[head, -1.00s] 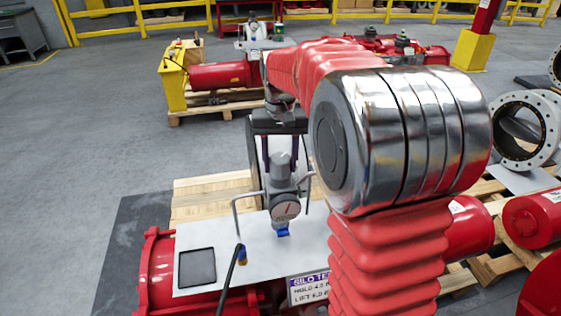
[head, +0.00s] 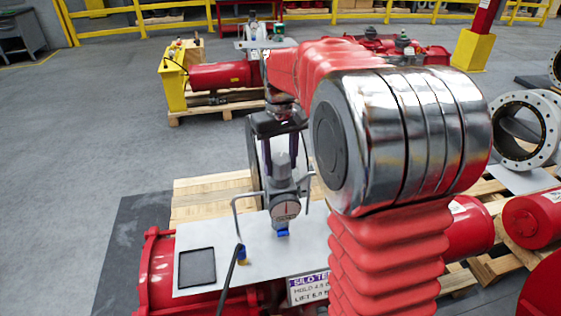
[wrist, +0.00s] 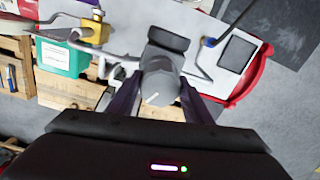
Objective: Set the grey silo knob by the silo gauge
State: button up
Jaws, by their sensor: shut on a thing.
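The grey silo knob (head: 281,166) stands upright on top of the grey valve fitting above a white plate (head: 207,243). My gripper (head: 281,152) reaches down from above, its dark fingers closed on the knob. In the wrist view the knob (wrist: 160,88) sits between my two fingers (wrist: 160,100) and shows a white line on its top. The round silo gauge (head: 286,209) faces the head camera just below the knob, with a pale face and a reddish mark; its needle reading is too small to tell. A sign (head: 308,288) headed "SILO TE..." is partly hidden by my arm.
A black square panel (head: 197,267) lies on the plate. A green-teal box (wrist: 63,58) and yellow fitting (wrist: 95,32) show in the wrist view. Open floor lies left.

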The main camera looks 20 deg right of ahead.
aim_at(280, 157)
jog(key=o, duration=1.1)
jog(key=shift+c, duration=0.2)
notch_tip(280, 157, up, 14)
jog(key=shift+f, duration=0.1)
jog(key=shift+w, duration=0.1)
